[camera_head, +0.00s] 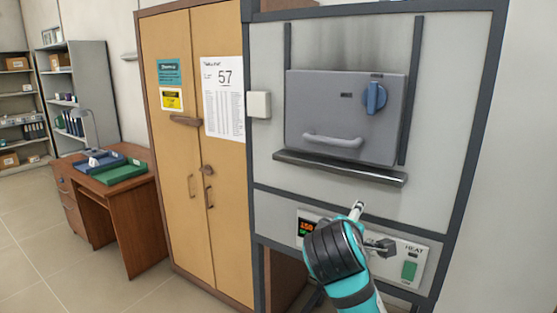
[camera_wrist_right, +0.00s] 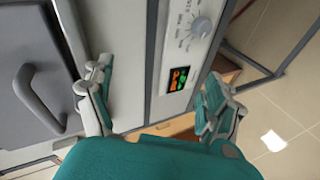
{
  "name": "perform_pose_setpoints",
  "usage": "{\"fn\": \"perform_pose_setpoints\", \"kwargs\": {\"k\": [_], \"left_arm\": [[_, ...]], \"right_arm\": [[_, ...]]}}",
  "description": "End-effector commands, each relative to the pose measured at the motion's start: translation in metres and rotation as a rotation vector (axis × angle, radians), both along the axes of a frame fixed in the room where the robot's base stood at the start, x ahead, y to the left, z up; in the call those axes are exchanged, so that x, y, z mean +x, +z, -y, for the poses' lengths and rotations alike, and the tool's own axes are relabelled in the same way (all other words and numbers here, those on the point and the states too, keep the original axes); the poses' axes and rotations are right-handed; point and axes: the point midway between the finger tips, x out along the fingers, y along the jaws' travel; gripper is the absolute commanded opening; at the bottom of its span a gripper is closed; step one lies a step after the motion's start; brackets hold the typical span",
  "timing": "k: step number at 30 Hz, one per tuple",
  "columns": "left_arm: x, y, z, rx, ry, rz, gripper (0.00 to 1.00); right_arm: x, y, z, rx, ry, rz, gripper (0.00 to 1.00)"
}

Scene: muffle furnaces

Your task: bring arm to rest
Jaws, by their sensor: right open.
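My right arm comes up from the bottom of the head view. Its gripper (camera_head: 372,228) is in front of the furnace's lower control panel (camera_head: 419,257), below the ledge. In the right wrist view the gripper (camera_wrist_right: 155,85) has its two fingers spread wide with nothing between them. Past the fingers are the lit display (camera_wrist_right: 178,78) and a round dial (camera_wrist_right: 200,27). I cannot tell whether a finger touches the panel. My left gripper is in neither view.
The furnace door (camera_head: 345,117) is shut, with a blue knob (camera_head: 375,97) and grey handle (camera_head: 332,141). A ledge (camera_head: 340,168) juts out beneath it. A green switch (camera_head: 409,270) sits under "HEAT". A wooden cabinet (camera_head: 205,230) and desk (camera_head: 133,185) stand left; floor is clear between shelves and desk.

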Motion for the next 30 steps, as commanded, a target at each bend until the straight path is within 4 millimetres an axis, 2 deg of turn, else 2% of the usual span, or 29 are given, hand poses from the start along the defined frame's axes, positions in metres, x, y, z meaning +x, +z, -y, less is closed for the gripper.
{"fn": "perform_pose_setpoints", "kwargs": {"k": [1, 3, 5, 6, 8, 9, 12, 15, 19, 24, 30], "left_arm": [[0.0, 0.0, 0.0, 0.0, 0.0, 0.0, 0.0], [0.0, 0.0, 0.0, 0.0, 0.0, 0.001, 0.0], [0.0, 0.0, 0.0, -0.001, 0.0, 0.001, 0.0], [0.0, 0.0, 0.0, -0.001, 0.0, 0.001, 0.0], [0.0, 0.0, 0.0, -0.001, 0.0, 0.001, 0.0], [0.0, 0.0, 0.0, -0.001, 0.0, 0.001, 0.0], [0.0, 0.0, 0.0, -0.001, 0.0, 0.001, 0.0], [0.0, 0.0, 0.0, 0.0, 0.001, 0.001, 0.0], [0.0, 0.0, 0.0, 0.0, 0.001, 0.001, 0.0], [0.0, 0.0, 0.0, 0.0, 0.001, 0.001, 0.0], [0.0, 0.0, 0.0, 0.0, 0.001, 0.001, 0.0]], "right_arm": [[-0.011, -0.043, 0.004, 0.069, -0.001, -0.055, 0.88], [-0.03, -0.093, 0.009, 0.17, -0.014, -0.114, 0.88], [-0.05, -0.134, 0.014, 0.256, -0.033, -0.165, 0.88], [-0.066, -0.16, 0.016, 0.313, -0.049, -0.2, 0.88], [-0.092, -0.196, 0.021, 0.395, -0.081, -0.25, 0.88], [-0.111, -0.218, 0.024, 0.448, -0.106, -0.283, 0.88], [-0.161, -0.263, 0.031, 0.57, -0.179, -0.356, 0.88], [-0.205, -0.292, 0.037, 0.661, -0.248, -0.411, 0.88], [-0.249, -0.314, 0.042, 0.741, -0.323, -0.464, 0.88], [-0.295, -0.331, 0.048, 0.814, -0.408, -0.514, 0.88], [-0.342, -0.34, 0.053, 0.88, -0.499, -0.562, 0.88]]}}
